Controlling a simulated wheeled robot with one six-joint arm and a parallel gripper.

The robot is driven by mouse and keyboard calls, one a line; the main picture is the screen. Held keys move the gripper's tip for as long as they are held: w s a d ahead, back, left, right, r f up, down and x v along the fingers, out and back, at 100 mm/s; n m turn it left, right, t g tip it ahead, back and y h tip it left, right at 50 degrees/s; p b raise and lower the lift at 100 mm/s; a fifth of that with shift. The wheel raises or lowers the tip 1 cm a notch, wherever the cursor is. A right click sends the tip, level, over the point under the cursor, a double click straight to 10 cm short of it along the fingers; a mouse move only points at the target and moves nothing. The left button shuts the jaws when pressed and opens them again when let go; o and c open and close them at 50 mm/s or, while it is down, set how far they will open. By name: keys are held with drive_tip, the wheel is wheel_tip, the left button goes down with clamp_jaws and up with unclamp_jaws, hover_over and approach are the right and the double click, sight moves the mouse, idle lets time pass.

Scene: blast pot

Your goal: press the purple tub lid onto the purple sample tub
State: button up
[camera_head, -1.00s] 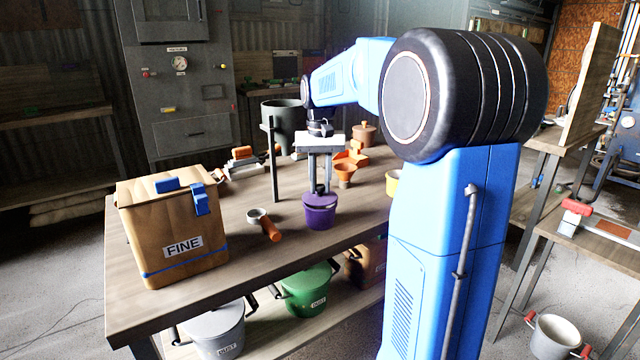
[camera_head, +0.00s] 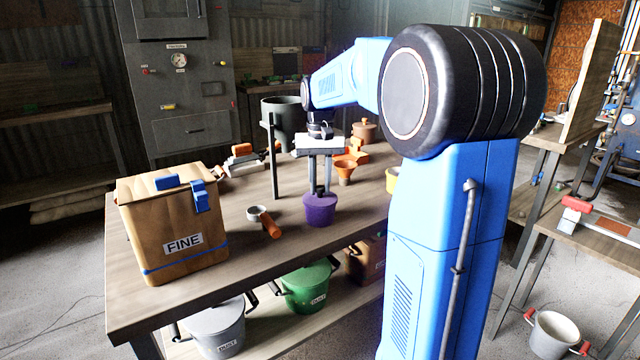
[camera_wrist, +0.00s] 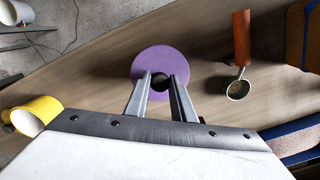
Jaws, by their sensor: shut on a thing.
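The purple sample tub (camera_head: 320,213) stands upright on the workbench, near its front edge. The purple tub lid (camera_wrist: 148,62) shows in the wrist view as a flat round disc with a dark knob in its middle. My gripper (camera_head: 320,190) points straight down over the tub, and its fingers (camera_wrist: 160,82) are shut on the lid's knob. In the head view the lid is at the tub's top, in line with it; I cannot tell if it is fully seated. In the wrist view the lid hides the tub.
A metal scoop with an orange handle (camera_head: 271,228) lies left of the tub. The box marked FINE (camera_head: 175,235) stands at the bench's left end. A thin dark post (camera_head: 273,160), an orange funnel (camera_head: 345,171) and a yellow cup (camera_wrist: 38,115) are nearby.

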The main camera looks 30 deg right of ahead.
sight(320, 187)
drive_tip(key=o, duration=1)
drive_tip(key=shift+o, duration=0.2)
drive_tip(key=shift+r, duration=0.15)
wheel_tip(320, 187, up, 17)
drive_tip(key=s+a+f+n+t, duration=0.1)
drive_tip(key=s+a+f, duration=0.35)
drive_tip(key=s, duration=0.35)
drive_tip(key=s+a+f+n+t, duration=0.1)
drive_tip(key=s+a+f+n, duration=0.1)
drive_tip(key=s+a+f, duration=0.35)
drive_tip(key=s+a+f+n+t, duration=0.1)
drive_tip(key=s+a+f, duration=0.1)
drive_tip(key=s+f, duration=0.5)
drive_tip(key=s+a+f+n+t, duration=0.1)
drive_tip(key=s+a+f, duration=0.2)
drive_tip(key=s+f, duration=0.5)
drive_tip(key=shift+s+a+f+n+t, duration=0.3)
drive_tip(key=shift+s+a+t, duration=0.1)
drive_tip(key=shift+s, duration=0.45)
